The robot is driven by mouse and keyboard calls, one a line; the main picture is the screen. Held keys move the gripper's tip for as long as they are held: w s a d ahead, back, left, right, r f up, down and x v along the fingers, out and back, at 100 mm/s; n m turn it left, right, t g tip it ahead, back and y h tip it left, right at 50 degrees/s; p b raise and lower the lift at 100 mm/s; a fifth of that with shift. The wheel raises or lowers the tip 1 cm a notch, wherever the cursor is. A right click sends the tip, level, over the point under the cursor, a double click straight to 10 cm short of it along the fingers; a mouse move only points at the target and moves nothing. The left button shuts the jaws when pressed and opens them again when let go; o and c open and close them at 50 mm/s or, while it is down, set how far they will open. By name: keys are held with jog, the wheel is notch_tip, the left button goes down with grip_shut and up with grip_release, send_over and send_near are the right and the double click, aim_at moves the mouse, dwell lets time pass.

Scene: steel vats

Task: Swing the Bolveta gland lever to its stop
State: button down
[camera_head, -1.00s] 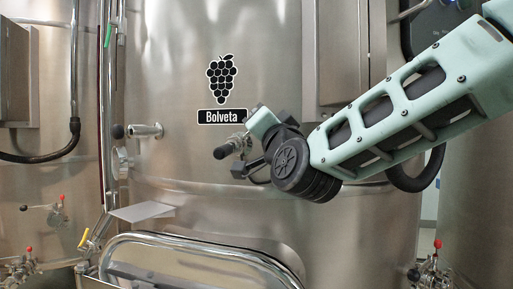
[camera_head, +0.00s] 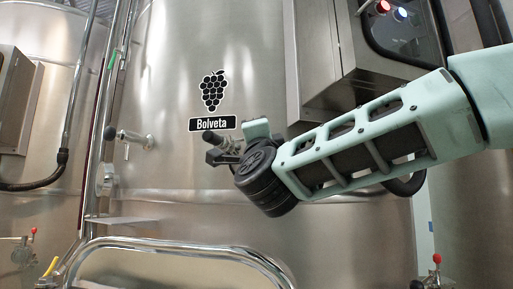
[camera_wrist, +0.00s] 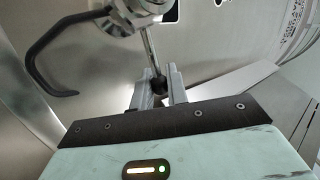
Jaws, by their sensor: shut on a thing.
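The Bolveta label (camera_head: 212,124) is on the steel vat, below a grape sign. In the wrist view, the gland lever (camera_wrist: 150,45) is a thin metal rod with a dark round knob (camera_wrist: 159,86) at its near end. It runs up to a metal fitting (camera_wrist: 125,18) on the vat. My gripper (camera_wrist: 159,90) is shut on the knob, one finger on each side. In the head view my gripper (camera_head: 216,155) is just below the label; my wrist hides part of the fitting, and the lever is hard to make out there.
A black hooked handle (camera_wrist: 50,50) stands out left of the fitting in the wrist view. A valve with a black knob (camera_head: 132,139) projects left of the label. A control box (camera_head: 390,30) hangs at upper right. A rounded steel hatch frame (camera_head: 170,245) is below.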

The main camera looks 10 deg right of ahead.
jog(key=shift+f+m+b, duration=0.25)
jog(key=shift+m+b, duration=0.05)
jog(key=shift+m, duration=0.1)
jog(key=c, duration=1.4)
grip_release()
jog(key=b+v, duration=0.2)
jog(key=v, duration=1.5)
jog(key=shift+b, duration=0.4)
jog(key=shift+s+a+f, duration=0.1)
jog(key=shift+a+f, duration=0.05)
